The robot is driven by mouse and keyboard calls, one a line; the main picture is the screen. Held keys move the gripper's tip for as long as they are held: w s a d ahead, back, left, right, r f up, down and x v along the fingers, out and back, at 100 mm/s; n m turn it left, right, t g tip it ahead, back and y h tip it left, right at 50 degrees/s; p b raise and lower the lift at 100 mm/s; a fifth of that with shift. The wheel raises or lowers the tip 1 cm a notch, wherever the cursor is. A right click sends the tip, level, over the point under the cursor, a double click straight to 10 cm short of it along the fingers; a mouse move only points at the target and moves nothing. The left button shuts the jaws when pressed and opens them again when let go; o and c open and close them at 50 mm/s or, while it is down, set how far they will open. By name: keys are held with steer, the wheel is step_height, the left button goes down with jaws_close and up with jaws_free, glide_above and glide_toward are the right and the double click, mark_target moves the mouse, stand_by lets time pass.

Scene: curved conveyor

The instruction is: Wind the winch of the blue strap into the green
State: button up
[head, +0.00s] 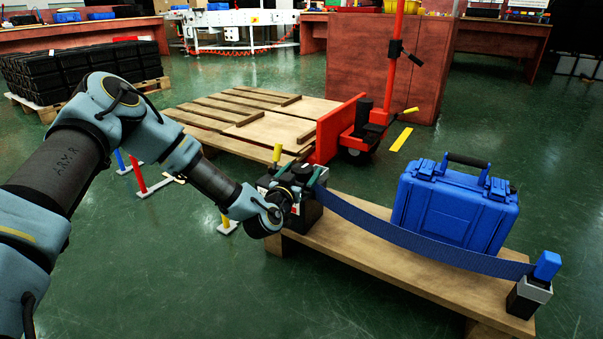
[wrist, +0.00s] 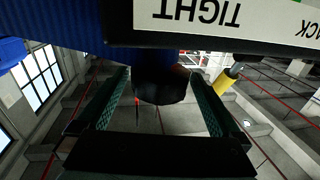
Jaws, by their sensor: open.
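The winch (head: 308,212) is a dark box at the left end of a wooden bench, partly hidden by my arm. The blue strap (head: 400,232) runs from it to a post with a blue top (head: 547,265) and sags in the middle. In the wrist view the strap (wrist: 45,25) crosses the upper left. A white label (wrist: 200,15) reads "TIGHT" upside down, with a sliver of green at its edge; no pointer is visible. My gripper (wrist: 158,95) is open, its green-padded fingers either side of a dark rounded part (wrist: 160,88); contact is unclear. A yellow handle (head: 277,153) stands beside it.
A blue case (head: 455,205) stands on the bench (head: 390,265) behind the strap. A red pallet jack (head: 345,130) and wooden pallet (head: 255,120) are behind the winch. Green floor is open in front of the bench.

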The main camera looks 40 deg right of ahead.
steer(key=c, duration=1.2)
steer(key=shift+c, duration=0.2)
steer(key=shift+m+g, duration=0.4)
steer(key=shift+g, duration=0.2)
steer(key=m+g, duration=0.1)
steer(key=m+g+h, duration=0.1)
steer(key=g, duration=0.1)
steer(key=shift+w+f+b, duration=0.1)
steer(key=shift+w+b, duration=0.1)
steer(key=shift+b, duration=0.15)
steer(key=m+g, duration=0.1)
steer(key=g, duration=0.1)
steer(key=m+g+b, duration=0.1)
steer(key=m+g, duration=0.1)
steer(key=g, duration=0.1)
steer(key=shift+w+m+h, duration=0.1)
steer(key=shift+m+h, duration=0.2)
steer(key=m+g+y, duration=0.1)
steer(key=m+g, duration=0.1)
steer(key=g, duration=0.2)
steer(key=m+g+y+b, duration=0.1)
steer(key=m+g+y, duration=0.1)
steer(key=m+g, duration=0.1)
steer(key=shift+g, duration=0.6)
steer(key=shift+m+g, duration=0.3)
steer(key=o, duration=1.2)
steer(key=shift+o, duration=0.2)
